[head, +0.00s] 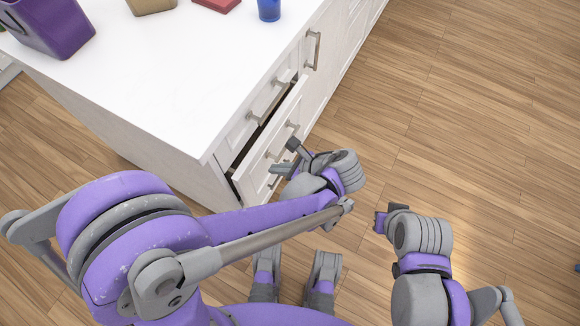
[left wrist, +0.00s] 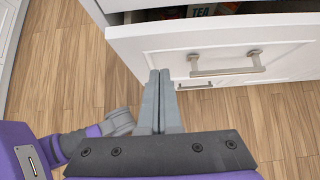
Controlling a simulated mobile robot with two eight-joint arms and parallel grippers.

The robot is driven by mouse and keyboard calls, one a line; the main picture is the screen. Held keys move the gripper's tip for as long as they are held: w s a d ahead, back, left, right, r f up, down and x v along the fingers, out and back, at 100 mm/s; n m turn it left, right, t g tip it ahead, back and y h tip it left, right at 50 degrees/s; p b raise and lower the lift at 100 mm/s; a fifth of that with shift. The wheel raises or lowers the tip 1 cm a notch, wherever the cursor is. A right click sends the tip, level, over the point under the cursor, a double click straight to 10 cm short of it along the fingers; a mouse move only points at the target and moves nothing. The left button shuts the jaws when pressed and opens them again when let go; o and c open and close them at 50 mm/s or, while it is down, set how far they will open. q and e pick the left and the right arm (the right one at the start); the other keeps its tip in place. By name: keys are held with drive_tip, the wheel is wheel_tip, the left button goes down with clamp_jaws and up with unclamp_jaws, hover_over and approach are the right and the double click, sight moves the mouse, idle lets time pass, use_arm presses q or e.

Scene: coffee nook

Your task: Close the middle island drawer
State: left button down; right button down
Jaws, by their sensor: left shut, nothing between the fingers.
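The middle island drawer (head: 267,154) is white and stands partly open, with a dark gap behind its front. In the left wrist view the white drawer front (left wrist: 150,50) has a grey bar handle (left wrist: 226,64), and part of a box marked TEA shows inside. My left gripper (head: 288,157) is in front of the drawer. In the left wrist view its fingers (left wrist: 157,78) are together, empty, and overlap the front left of the handle. I cannot tell whether they touch it. My right gripper (head: 380,222) is out over the floor, away from the drawer; its jaw state is unclear.
The white island top (head: 150,90) carries a purple bin (head: 50,25), a tan container (head: 150,5), a red item (head: 217,5) and a blue cup (head: 268,9). Another handle (left wrist: 195,88) shows below the drawer.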

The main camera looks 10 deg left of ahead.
sight(248, 156)
use_arm(q)
drive_tip(key=shift+w+a+f, duration=0.15)
drive_tip(key=shift+w+a, duration=0.1)
drive_tip(key=shift+a, duration=0.5)
drive_tip(key=shift+w+a+f, duration=0.1)
drive_tip(key=shift+w+a, duration=0.2)
drive_tip(key=shift+a, duration=0.45)
drive_tip(key=shift+w+a+f, duration=0.15)
drive_tip(key=shift+w+a, duration=0.1)
drive_tip(key=shift+a, duration=0.5)
drive_tip(key=a, duration=0.1)
drive_tip(key=w+a, duration=0.1)
drive_tip(key=a, duration=0.2)
drive_tip(key=shift+w+a, duration=0.15)
drive_tip(key=shift+w, duration=0.1)
drive_tip(key=shift+r, duration=0.1)
